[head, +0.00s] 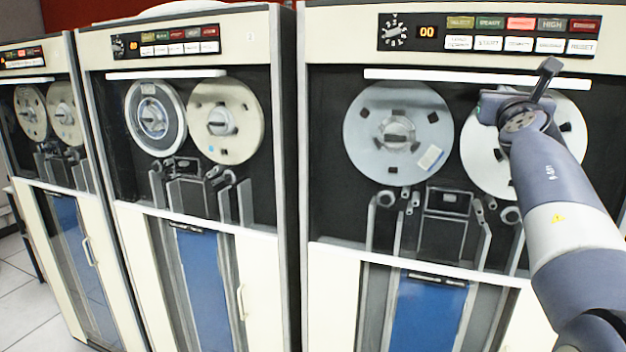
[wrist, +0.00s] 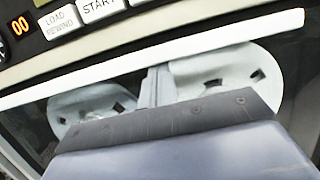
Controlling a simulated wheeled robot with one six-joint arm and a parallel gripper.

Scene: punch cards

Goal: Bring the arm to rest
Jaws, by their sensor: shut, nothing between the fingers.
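My gripper (head: 549,68) is at the upper right in the head view, in front of the right tape cabinet (head: 330,150). Its fingers point up toward the button panel (head: 490,34), and they are shut and empty. In the wrist view the narrow closed fingers (wrist: 157,84) stand up beyond the grey gripper body, below a white bar. I cannot tell the exact gap between the fingertips and the cabinet front. My arm covers part of the right reel (head: 485,160).
The panel has two rows of buttons, with a bright red one (head: 521,23) in the upper row. A left reel (head: 398,132) shows uncovered. Two more tape cabinets stand to the left, the middle one (head: 280,130) nearer. Some tiled floor (head: 25,305) shows at lower left.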

